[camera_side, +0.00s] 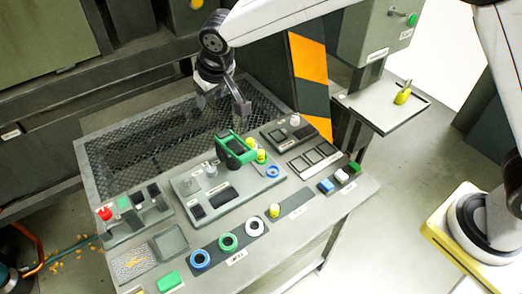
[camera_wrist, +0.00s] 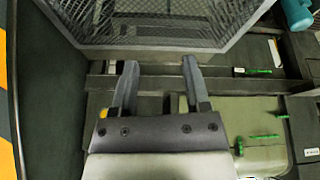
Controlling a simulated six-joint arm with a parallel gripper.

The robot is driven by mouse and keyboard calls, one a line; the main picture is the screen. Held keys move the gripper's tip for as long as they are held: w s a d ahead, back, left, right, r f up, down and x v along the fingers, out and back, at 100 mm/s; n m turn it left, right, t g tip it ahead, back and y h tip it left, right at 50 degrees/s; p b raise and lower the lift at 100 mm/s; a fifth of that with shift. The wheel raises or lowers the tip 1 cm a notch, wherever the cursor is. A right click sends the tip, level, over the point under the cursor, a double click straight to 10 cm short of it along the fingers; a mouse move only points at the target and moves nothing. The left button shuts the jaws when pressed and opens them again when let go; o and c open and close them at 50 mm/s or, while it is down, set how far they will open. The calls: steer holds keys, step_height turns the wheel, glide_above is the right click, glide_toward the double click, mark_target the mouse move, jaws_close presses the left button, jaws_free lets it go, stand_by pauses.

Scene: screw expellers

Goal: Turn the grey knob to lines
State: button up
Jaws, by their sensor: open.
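A small grey knob (camera_side: 210,169) stands on the middle raised panel (camera_side: 187,187) in the side view, left of a green handle (camera_side: 235,147). The picture is too small to read its pointer or any line marks. A pale knob (camera_side: 295,119) stands on the back right panel. My gripper (camera_side: 222,103) is open and empty, raised over the mesh behind the panels, apart from both knobs. In the wrist view its two fingers (camera_wrist: 160,68) are spread with nothing between them. Neither knob shows in the wrist view.
The console (camera_side: 320,212) also carries a red button (camera_side: 104,213), blue, green and white rings, and yellow buttons. An orange-and-black striped post (camera_side: 308,70) stands behind right, beside a small shelf (camera_side: 375,112). The mesh (camera_side: 130,145) fills the wrist view's top (camera_wrist: 150,20).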

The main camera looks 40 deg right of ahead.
steer(key=a+f, duration=0.1)
steer(key=a, duration=0.1)
glide_toward(211, 169)
steer(key=shift+x, duration=0.85)
steer(key=shift+f, duration=0.15)
steer(key=shift+x, duration=3.7)
steer(key=shift+c, duration=0.2)
jaws_close()
